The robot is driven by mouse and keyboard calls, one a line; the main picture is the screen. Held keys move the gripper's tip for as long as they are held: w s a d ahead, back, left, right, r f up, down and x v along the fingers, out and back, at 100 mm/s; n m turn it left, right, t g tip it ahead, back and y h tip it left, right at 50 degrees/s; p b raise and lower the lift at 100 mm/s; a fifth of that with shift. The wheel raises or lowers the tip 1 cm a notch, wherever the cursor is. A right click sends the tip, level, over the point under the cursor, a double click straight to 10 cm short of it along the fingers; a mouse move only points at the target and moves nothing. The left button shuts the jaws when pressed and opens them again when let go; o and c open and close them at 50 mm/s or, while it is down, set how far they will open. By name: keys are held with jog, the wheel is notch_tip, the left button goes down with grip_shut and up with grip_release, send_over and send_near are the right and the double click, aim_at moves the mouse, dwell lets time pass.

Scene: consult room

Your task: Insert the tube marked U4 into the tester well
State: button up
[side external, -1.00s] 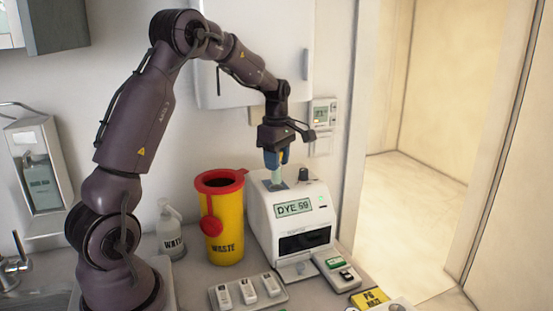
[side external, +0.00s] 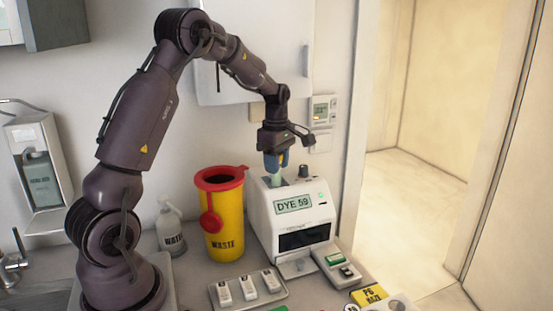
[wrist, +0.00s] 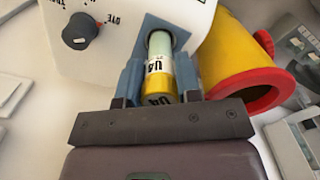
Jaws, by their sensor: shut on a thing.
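The tube marked U4 (wrist: 158,62) has a pale green far part, a white label and a yellow band at the near end. It also shows in the side external view (side external: 277,177) as a pale piece below the fingers. My gripper (side external: 276,163) is shut on it, with a blue finger on each side. The tester (side external: 262,225) is a white box with a display reading DYE 59. The tube points down at the blue-grey well recess (wrist: 162,22) in its top. The tube's far end is at the recess; how deep it sits is hidden.
A yellow waste bin (side external: 224,230) with a red rim stands close left of the tester. The tester's dial (wrist: 80,31) is near the well. A tray (side external: 240,302) with several white cassettes lies in front.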

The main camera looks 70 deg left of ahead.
jog(key=shift+f, duration=1.55)
jog(key=o, duration=1)
jog(key=shift+r, duration=0.1)
notch_tip(320, 180, up, 13)
jog(key=shift+f, duration=0.1)
